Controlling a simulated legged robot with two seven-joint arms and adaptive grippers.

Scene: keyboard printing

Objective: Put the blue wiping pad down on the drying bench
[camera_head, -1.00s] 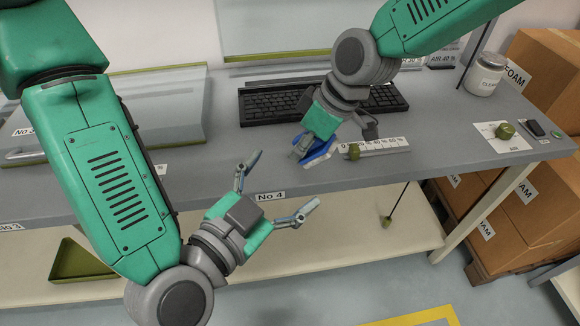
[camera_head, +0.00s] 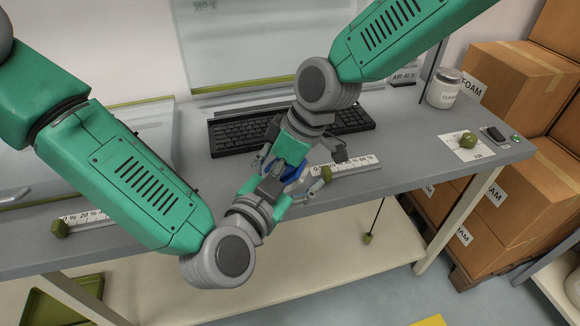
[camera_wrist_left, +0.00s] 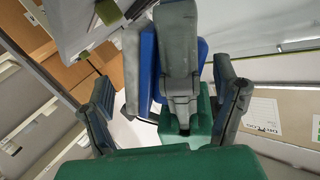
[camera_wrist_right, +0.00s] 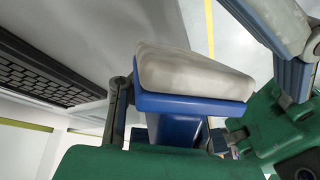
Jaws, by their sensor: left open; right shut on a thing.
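The blue wiping pad (camera_head: 293,173) is mostly hidden between my two grippers in the head view. The right wrist view shows its blue body (camera_wrist_right: 180,105) and a pale, smudged face (camera_wrist_right: 190,72). My right gripper (camera_head: 288,165) is shut on it, near the front part of the grey bench (camera_head: 400,165). My left gripper (camera_head: 293,170) is open, its fingers spread on either side of the pad and right gripper. The left wrist view shows the blue pad (camera_wrist_left: 148,65) between the left fingers. Whether the left fingers touch it cannot be told.
A black keyboard (camera_head: 235,135) lies behind the grippers. A percent scale strip (camera_head: 350,166) with a green knob lies just right of them. A white jar (camera_head: 443,88) stands at the right. Boxes (camera_head: 510,80) stand beyond the bench's right end.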

